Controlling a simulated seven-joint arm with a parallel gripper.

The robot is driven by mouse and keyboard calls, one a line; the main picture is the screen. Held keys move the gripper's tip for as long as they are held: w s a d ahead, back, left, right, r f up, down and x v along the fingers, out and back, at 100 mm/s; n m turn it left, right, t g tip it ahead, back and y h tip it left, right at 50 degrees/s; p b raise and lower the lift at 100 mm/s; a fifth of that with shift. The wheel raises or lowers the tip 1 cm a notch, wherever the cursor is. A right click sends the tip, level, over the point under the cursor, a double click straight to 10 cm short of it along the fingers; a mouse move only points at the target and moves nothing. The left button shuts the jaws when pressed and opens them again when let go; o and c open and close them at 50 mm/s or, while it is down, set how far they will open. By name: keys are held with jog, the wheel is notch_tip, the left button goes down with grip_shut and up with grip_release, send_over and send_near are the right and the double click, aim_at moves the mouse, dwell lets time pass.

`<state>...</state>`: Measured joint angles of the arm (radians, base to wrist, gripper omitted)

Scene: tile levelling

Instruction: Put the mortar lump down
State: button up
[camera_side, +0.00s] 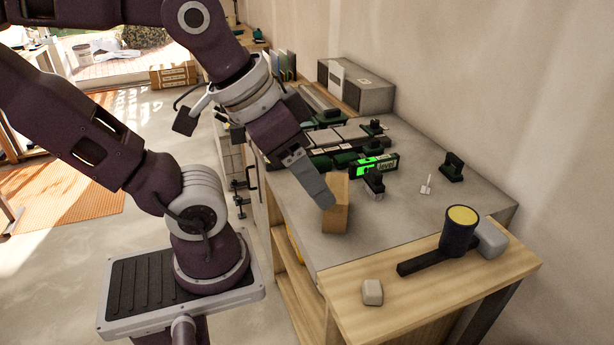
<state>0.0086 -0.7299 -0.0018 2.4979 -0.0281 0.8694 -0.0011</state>
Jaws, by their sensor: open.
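A small off-white lump (372,292), which looks like the mortar lump, rests on the wooden board (455,285) at the front of the bench. My gripper (322,194) is open, low over the left part of the grey bench top, up and left of the lump and clear of it.
A mallet (459,232) with a yellow face, grey end and dark handle lies right of the lump. A lit green level display (377,166) and a row of tiles (348,134) with dark green clamps stand behind. The bench's front middle is clear.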

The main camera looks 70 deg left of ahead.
jog(key=shift+s+a+f, duration=0.15)
jog(key=shift+s+a, duration=0.2)
jog(key=shift+s, duration=0.05)
jog(key=n+g, duration=0.6)
jog(key=n, duration=0.7)
send_over(374, 286)
jog(key=a, duration=0.1)
jog(key=shift+h, duration=0.4)
notch_tip(374, 286, down, 17)
jog(key=shift+w+r, duration=0.1)
jog(key=shift+r, duration=0.1)
jog(key=shift+n, duration=0.3)
jog(key=f, duration=0.4)
jog(key=d+f, duration=0.1)
jog(key=f, duration=0.2)
grip_shut()
